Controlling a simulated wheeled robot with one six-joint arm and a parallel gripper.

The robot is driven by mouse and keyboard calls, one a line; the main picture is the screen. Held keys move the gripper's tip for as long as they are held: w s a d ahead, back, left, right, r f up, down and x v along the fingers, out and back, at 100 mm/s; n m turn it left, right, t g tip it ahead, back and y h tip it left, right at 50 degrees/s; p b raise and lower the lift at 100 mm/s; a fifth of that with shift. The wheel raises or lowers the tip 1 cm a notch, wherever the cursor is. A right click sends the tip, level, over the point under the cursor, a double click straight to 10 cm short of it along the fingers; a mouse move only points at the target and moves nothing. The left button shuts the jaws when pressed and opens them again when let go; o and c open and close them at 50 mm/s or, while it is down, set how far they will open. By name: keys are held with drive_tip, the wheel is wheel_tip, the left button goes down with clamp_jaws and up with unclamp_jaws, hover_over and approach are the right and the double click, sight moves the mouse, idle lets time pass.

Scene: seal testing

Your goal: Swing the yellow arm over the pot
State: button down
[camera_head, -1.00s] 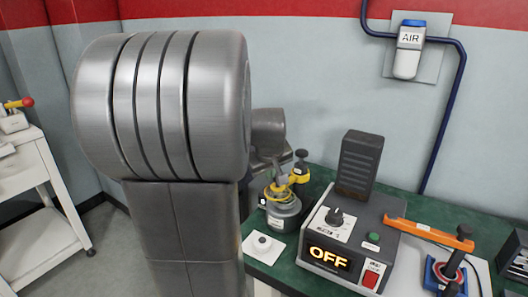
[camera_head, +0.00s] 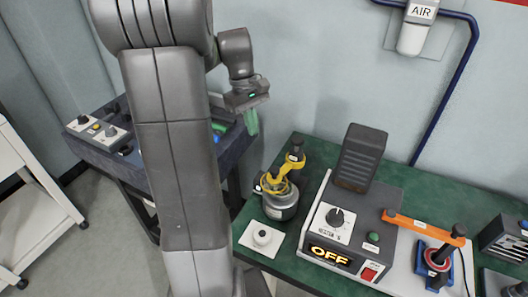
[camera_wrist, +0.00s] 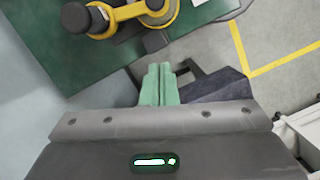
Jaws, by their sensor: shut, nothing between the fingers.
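The yellow arm (camera_head: 288,165) has a black knob (camera_head: 297,149) at its upper end and a yellow loop at its lower end. It stands at the grey pot (camera_head: 280,206) on the left of the green bench; the knob end points to the back. In the wrist view the yellow arm (camera_wrist: 124,12) and its black knob (camera_wrist: 78,17) show at the top edge, with the pot mostly cut off. My gripper (camera_head: 252,124) hangs to the left of and behind the pot, apart from it. Its green fingers (camera_wrist: 160,84) are together and empty.
A control box (camera_head: 345,232) reading OFF stands right of the pot. An orange arm (camera_head: 424,229) lies further right. A white plate with a round knob (camera_head: 262,237) is in front of the pot. A dark cart (camera_head: 95,152) stands behind my arm.

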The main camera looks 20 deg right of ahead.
sight(274, 169)
drive_tip(key=s+f, duration=0.1)
drive_tip(key=f, duration=0.1)
drive_tip(key=s+d+f, duration=0.1)
drive_tip(key=s+f, duration=0.1)
drive_tip(key=f, duration=0.1)
drive_tip(key=s+f+p, duration=0.1)
drive_tip(key=s+f, duration=0.1)
drive_tip(key=f, duration=0.1)
drive_tip(key=shift+s+d, duration=0.2)
drive_tip(key=shift+d, duration=0.2)
drive_tip(key=shift+s+d+n, duration=0.1)
drive_tip(key=shift+s+n, duration=0.4)
drive_tip(key=shift+s, duration=0.05)
drive_tip(key=shift+s+d+n, duration=0.3)
drive_tip(key=shift+s, duration=0.55)
